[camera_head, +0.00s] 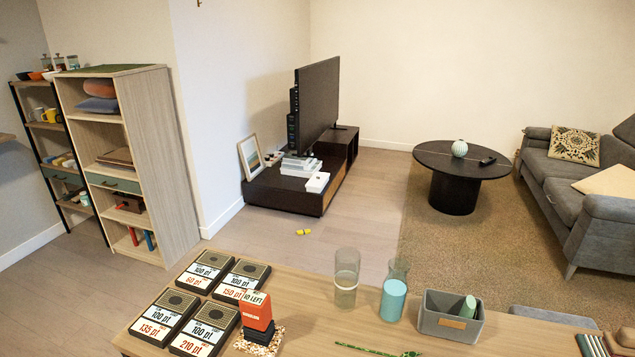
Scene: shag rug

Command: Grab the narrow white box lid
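On the low dark TV stand (262,190) at the middle back lie several white items. A flat white stack (298,170) lies in front of the television, and a small narrow white box-like piece (317,182) lies nearer the stand's front right edge. They are too small to tell which is the narrow white box lid, or whether a lid sits on a box. Neither of my grippers shows in the head view.
A wooden table (300,290) in the foreground holds black cards, two glass vessels and a grey bin (450,318). Beyond it is open floor with a small yellow item (303,232). A round black table (462,160) and grey sofa (575,185) stand right, a shelf (150,170) left.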

